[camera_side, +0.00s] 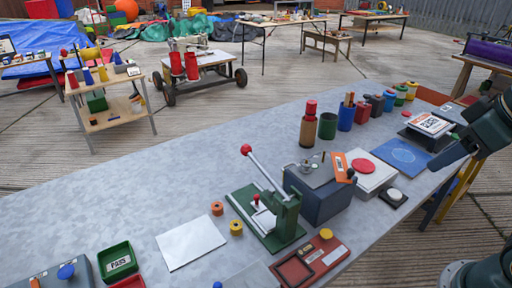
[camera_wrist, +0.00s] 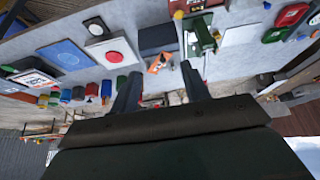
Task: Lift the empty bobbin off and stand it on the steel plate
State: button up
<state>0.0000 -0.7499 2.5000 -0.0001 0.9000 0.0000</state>
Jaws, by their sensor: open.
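A dark blue-grey box (camera_side: 318,200) with a metal top stands near the table's middle. A small round metal piece (camera_side: 306,168), possibly the bobbin, sits on its top; it is too small to tell whether it is empty. A flat pale plate (camera_side: 190,243), probably the steel plate, lies bare on the table left of a green lever press. In the wrist view the box (camera_wrist: 157,38) and plate (camera_wrist: 240,35) lie beyond my fingers. My gripper (camera_wrist: 162,88) is open and empty, apart from everything. In the side view my arm is at the right edge, away from the box.
The green press (camera_side: 270,215) with a raised red-knobbed lever stands between box and plate. Orange (camera_side: 217,208) and yellow (camera_side: 236,227) spools lie beside the plate. A white pad with a red disc (camera_side: 362,168) is right of the box. Several cups and jars line the back edge.

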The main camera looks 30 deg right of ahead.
jog(key=n+g, duration=0.6)
jog(key=n, duration=1.2)
send_over(306, 166)
jog(key=w+d, duration=0.1)
notch_tip(306, 166, down, 6)
jog(key=shift+f, duration=4.3)
